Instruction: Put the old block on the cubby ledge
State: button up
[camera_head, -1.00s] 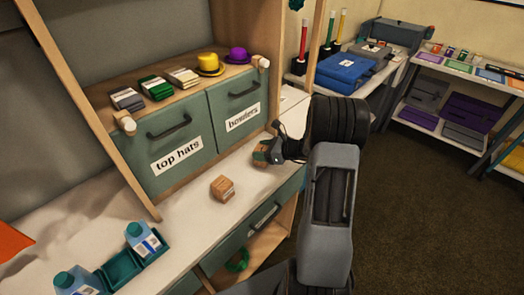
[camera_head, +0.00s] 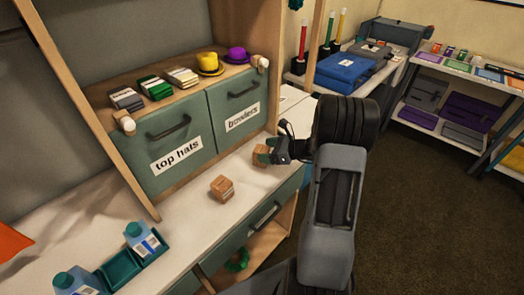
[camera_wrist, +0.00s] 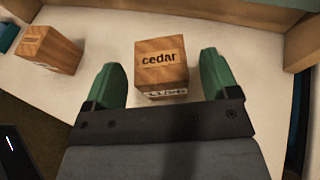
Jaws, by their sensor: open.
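Two wooden blocks sit on the white counter. One block (camera_head: 261,155) is by my gripper (camera_head: 273,156); in the wrist view its top reads "cedar" (camera_wrist: 161,62), and a label on its front side is partly cut off by my gripper. My green fingers (camera_wrist: 161,82) are open, one on each side of this block, not closed on it. The other block (camera_head: 221,188) stands apart to the left, and also shows at upper left in the wrist view (camera_wrist: 48,50). I cannot tell which block is the old one. A wooden ledge (camera_head: 220,76) runs above the labelled drawers.
The ledge holds card stacks (camera_head: 156,88), a yellow hat (camera_head: 209,64) and a purple hat (camera_head: 238,55). Drawers read "top hats" (camera_head: 176,157) and "bowlers" (camera_head: 242,117). A teal tray (camera_head: 120,270) with cartons stands at lower left. Counter between tray and blocks is clear.

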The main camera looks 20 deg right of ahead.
jog(key=v, duration=0.9)
jog(key=s+a+r+n+g+h, duration=0.3)
jog(key=s+a+n+h, duration=0.2)
jog(key=n, duration=0.8)
jog(key=s+a+r+n+g+h, duration=0.3)
jog(key=s+a+n, duration=0.6)
jog(key=a+n, duration=0.4)
jog(key=shift+s+a+n+g+h, duration=0.25)
jog(key=shift+s+n+h, duration=0.2)
jog(key=shift+h, duration=0.45)
jog(key=shift+r, duration=0.15)
